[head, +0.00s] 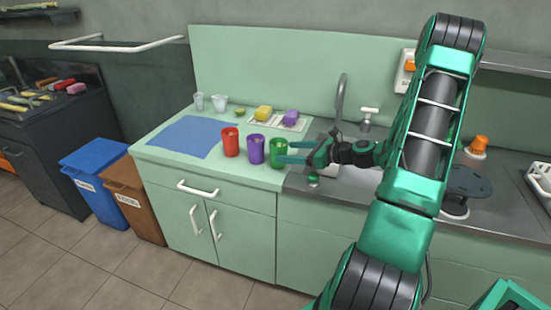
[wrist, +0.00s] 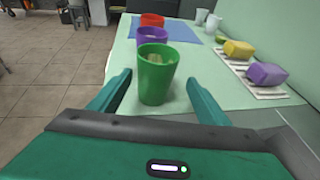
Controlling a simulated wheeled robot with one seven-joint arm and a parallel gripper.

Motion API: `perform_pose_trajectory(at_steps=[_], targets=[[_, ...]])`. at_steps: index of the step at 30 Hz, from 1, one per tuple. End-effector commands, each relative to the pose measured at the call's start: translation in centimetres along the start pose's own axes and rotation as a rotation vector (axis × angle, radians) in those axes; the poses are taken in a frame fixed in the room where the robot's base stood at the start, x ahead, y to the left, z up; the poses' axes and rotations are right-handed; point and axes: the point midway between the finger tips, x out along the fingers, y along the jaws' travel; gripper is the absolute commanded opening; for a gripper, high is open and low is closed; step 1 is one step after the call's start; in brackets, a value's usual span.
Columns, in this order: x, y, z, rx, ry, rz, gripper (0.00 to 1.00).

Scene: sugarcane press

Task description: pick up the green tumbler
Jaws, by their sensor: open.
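The green tumbler (head: 279,155) stands upright on the pale green counter, the rightmost of a row of three tumblers. It also shows large in the wrist view (wrist: 156,76), with something pale and yellowish inside it. My gripper (head: 284,153) is open and level with the tumbler, coming from the right. In the wrist view my gripper's two fingers (wrist: 158,90) point forward to the left and right of the tumbler's lower part, with a gap on both sides. Whether the fingertips reach past the tumbler is hard to tell.
A purple tumbler (head: 256,149) stands close beside the green one, and a red tumbler (head: 230,142) beyond it. A blue mat (head: 184,137) lies to the left. A yellow block (head: 264,113) and a purple block (head: 291,117) sit behind. The sink's tap (head: 340,100) rises behind my gripper.

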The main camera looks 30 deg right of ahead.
Motion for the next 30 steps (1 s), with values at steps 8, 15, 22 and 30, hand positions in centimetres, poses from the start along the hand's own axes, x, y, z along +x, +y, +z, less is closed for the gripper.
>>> perform_pose_trajectory(at_steps=[8,15,22,30], targets=[[3.7,0.8,0.2,-0.002,0.0,0.005,0.7],[4.8,0.8,0.1,0.0,0.0,0.002,0.7],[4.8,0.8,0.2,-0.001,0.0,0.002,0.49],[4.8,0.8,0.2,-0.001,0.0,0.002,0.27]])
